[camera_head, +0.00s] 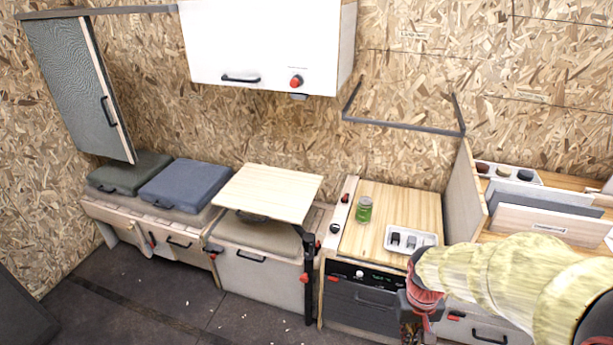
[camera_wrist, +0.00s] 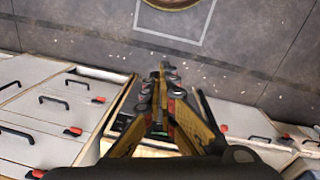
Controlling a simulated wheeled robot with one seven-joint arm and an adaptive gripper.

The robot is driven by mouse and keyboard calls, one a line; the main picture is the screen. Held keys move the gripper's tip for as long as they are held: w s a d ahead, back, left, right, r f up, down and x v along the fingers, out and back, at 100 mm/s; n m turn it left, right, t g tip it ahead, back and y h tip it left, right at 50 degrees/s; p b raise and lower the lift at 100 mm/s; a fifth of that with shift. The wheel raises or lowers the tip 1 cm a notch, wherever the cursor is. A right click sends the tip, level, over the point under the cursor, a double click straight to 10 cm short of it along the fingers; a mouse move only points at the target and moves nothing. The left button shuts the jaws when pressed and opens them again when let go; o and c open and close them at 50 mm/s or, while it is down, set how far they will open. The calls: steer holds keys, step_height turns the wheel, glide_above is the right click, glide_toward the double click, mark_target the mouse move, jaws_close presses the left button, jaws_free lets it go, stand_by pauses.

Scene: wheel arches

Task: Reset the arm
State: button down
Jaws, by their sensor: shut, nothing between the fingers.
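My arm, in a pale yellow ribbed cover, reaches in from the right edge of the head view. My gripper (camera_head: 411,335) hangs at its end in front of the kitchen unit, below the worktop's front edge, and is partly cut off by the bottom of the picture. In the wrist view my gripper (camera_wrist: 160,76) shows its yellow and dark fingers together. It is shut and empty.
A worktop (camera_head: 376,206) bears a green jar (camera_head: 364,209) and a white cutlery tray (camera_head: 410,241). A small wooden table (camera_head: 268,193) stands left of it. A white cabinet (camera_head: 262,45) hangs above. Dark floor (camera_head: 160,300) lies free at the lower left.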

steer(key=s+a+r+t, duration=0.2)
steer(key=s+r+t, duration=0.1)
steer(key=r, duration=0.8)
steer(key=s+a+r+t, duration=0.2)
steer(key=s+r, duration=0.4)
steer(key=r, duration=0.5)
steer(key=shift+a+n+t+y+p, duration=0.3)
steer(key=shift+a+t+y, duration=0.1)
steer(key=shift+a, duration=0.45)
steer(key=c, duration=2.6)
jaws_free()
steer(key=shift+w, duration=0.1)
